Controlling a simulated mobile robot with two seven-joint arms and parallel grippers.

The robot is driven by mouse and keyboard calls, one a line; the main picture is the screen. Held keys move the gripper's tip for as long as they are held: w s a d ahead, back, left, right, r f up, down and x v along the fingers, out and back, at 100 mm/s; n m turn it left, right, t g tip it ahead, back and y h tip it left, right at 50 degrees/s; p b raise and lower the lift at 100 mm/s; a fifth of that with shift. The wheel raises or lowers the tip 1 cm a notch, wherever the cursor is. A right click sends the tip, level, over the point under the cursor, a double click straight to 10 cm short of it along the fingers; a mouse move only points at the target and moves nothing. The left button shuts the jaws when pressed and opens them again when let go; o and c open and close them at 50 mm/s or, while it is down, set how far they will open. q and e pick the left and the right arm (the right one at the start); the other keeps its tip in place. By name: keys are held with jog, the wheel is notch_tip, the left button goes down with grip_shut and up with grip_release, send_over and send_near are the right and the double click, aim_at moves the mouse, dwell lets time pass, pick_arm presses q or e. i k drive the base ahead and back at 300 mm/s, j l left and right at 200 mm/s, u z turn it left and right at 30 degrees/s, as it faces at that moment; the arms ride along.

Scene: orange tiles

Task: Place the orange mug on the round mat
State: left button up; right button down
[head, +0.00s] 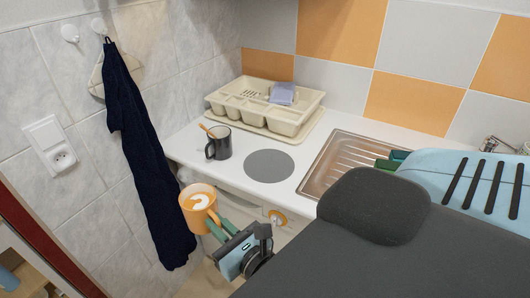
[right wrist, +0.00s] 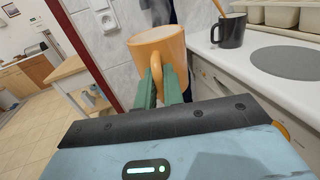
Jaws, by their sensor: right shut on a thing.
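The orange mug (head: 189,212) is upright and holds a milky coffee with a pale pattern on top. It is held in the air in front of the counter's front edge, left of and nearer than the round mat. My right gripper (head: 218,229) is shut on its handle; the right wrist view shows the green fingers (right wrist: 162,84) on either side of the handle below the orange mug (right wrist: 165,45). The round mat (head: 269,165) is a flat grey disc on the white counter, and it is bare. It shows partly in the right wrist view (right wrist: 290,62). My left gripper is not in view.
A black mug (head: 222,147) with a spoon stands just left of the mat. A cream cutlery tray (head: 247,116) is behind it. The metal sink drainer (head: 340,165) lies to the right. A dark towel (head: 140,140) hangs at the left wall.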

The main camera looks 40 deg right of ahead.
aim_at(267, 167)
jog(key=i+j, duration=0.85)
jog(key=i, duration=0.15)
jog(key=z, duration=1.4)
